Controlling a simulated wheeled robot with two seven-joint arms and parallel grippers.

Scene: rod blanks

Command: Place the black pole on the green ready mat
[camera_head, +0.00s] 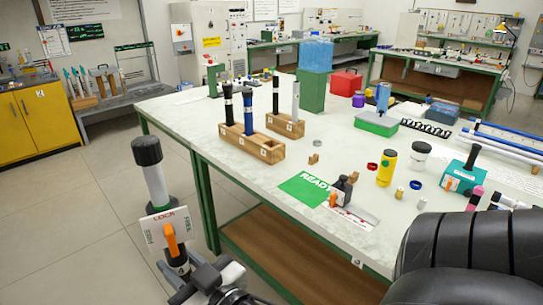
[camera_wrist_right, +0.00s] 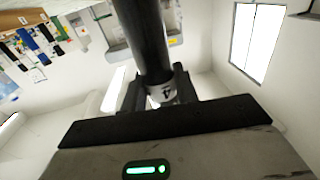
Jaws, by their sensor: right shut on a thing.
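The green ready mat (camera_head: 299,190) lies flat on the white table near its front edge, with part of its READY lettering showing. My right gripper (camera_wrist_right: 160,92) is shut on a black pole (camera_wrist_right: 148,35). The pole stretches away from the jaws to the top edge of the right wrist view, and a white label with a dark mark shows at the jaws. This gripper and its pole do not show in the head view, where my dark arm fills the lower right corner. My left gripper is not in view.
A wooden rack (camera_head: 268,153) holds upright poles behind the mat, with a second rack (camera_head: 296,130) beyond. A yellow can (camera_head: 386,168) stands farther right. A LOCK/FREE sign (camera_head: 166,228) shows at front left.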

